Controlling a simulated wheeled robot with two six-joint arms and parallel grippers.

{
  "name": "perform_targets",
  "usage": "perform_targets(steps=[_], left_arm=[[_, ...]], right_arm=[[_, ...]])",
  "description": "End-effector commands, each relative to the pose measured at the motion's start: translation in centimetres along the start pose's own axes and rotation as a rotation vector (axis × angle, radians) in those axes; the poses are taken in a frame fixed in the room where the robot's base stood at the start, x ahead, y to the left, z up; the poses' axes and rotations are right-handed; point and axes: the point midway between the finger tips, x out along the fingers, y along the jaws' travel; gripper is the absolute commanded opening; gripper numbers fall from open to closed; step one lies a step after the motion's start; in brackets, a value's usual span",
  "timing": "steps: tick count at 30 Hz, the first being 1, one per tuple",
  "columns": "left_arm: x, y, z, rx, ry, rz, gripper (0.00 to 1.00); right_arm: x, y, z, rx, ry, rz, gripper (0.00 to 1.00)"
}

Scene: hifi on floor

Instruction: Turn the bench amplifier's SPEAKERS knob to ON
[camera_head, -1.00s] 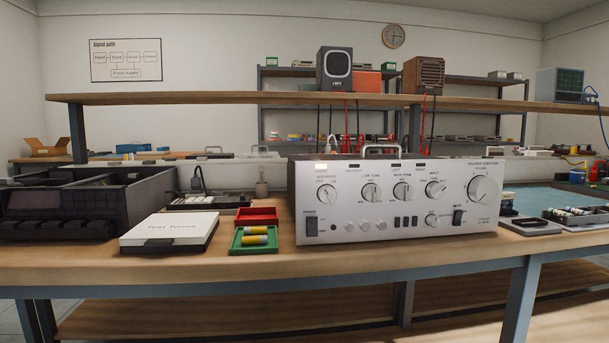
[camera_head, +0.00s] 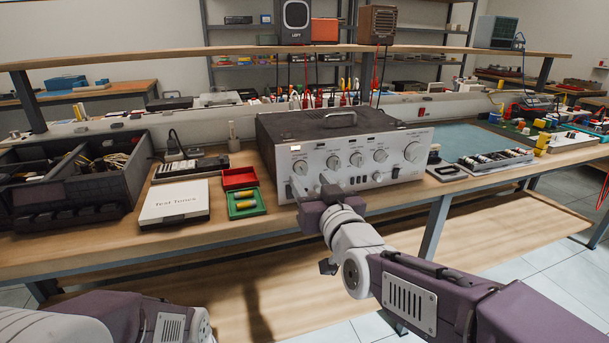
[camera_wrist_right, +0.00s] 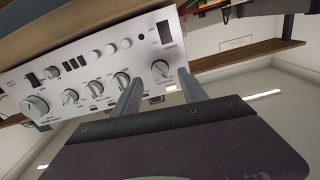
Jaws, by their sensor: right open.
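The bench amplifier (camera_head: 345,160) is a silver-fronted unit on the bench with a row of knobs; it also fills the upper left of the right wrist view (camera_wrist_right: 60,52). Its SPEAKERS knob (camera_head: 300,167) is the leftmost one in the head view. In the right wrist view the front panel looks upside down, and this knob (camera_wrist_right: 160,68) shows between the two fingers. I cannot read its setting. My right gripper (camera_head: 309,181) is open and empty in front of the panel's left part; whether its tips touch the knob is unclear. My left gripper is out of view.
A white Test Tones box (camera_head: 174,201), a red tray (camera_head: 239,177) and a green tray (camera_head: 246,203) with yellow cylinders lie left of the amplifier. A black compartment box (camera_head: 75,195) is further left. A raised shelf (camera_head: 190,73) runs behind.

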Motion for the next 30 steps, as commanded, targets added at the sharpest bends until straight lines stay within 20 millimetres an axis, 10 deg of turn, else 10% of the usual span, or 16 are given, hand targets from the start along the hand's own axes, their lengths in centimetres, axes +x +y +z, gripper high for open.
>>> perform_targets(steps=[6,16,22,30], left_arm=[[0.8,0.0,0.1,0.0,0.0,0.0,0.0],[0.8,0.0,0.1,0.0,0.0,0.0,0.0],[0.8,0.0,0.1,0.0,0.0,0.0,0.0],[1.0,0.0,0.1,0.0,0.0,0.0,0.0]], right_arm=[[3.7,0.1,0.2,-0.001,-0.001,0.001,0.5],[4.5,0.1,0.0,-0.001,-0.001,0.001,0.5],[4.5,0.1,0.0,-0.001,-0.001,0.001,0.0],[4.5,0.1,0.1,0.017,-0.001,0.001,0.0]])
